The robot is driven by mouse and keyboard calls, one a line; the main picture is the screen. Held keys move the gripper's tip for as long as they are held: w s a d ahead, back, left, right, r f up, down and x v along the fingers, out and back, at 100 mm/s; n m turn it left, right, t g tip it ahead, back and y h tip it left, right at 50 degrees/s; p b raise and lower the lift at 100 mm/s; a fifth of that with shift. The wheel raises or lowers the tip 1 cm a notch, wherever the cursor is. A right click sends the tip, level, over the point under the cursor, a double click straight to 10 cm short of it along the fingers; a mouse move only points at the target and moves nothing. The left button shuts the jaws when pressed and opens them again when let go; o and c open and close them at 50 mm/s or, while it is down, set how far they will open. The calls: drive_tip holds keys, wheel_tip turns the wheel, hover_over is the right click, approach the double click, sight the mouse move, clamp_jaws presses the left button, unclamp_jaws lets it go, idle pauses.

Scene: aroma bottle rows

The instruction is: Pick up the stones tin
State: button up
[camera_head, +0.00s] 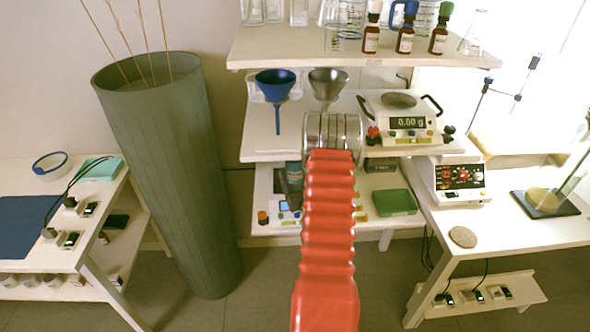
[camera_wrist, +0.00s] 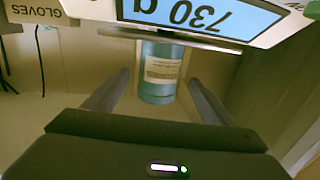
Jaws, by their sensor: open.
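A teal cylindrical tin (camera_wrist: 160,72) with a pale label shows in the middle of the wrist view; its print is too small to read, so I cannot confirm it is the stones tin. My gripper (camera_wrist: 158,79) is open, with one dark finger on each side of the tin and a visible gap to both. The tin's top end in the picture is partly hidden by a flat edge.
A display reading 730 g (camera_wrist: 200,14) and a GLOVES label (camera_wrist: 38,9) lie close to the gripper in the wrist view. In the head view, the middle shelf (camera_head: 262,146) with funnels and a balance (camera_head: 402,122) overhangs the lower shelf. A green box (camera_head: 395,202) stands right of my arm.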

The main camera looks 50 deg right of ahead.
drive_tip(key=shift+x, duration=2.65)
drive_tip(key=shift+s, duration=0.1)
drive_tip(key=shift+c, duration=0.2)
drive_tip(key=shift+d+r, duration=0.1)
drive_tip(key=c, duration=1.9)
drive_tip(key=shift+r, duration=5.05)
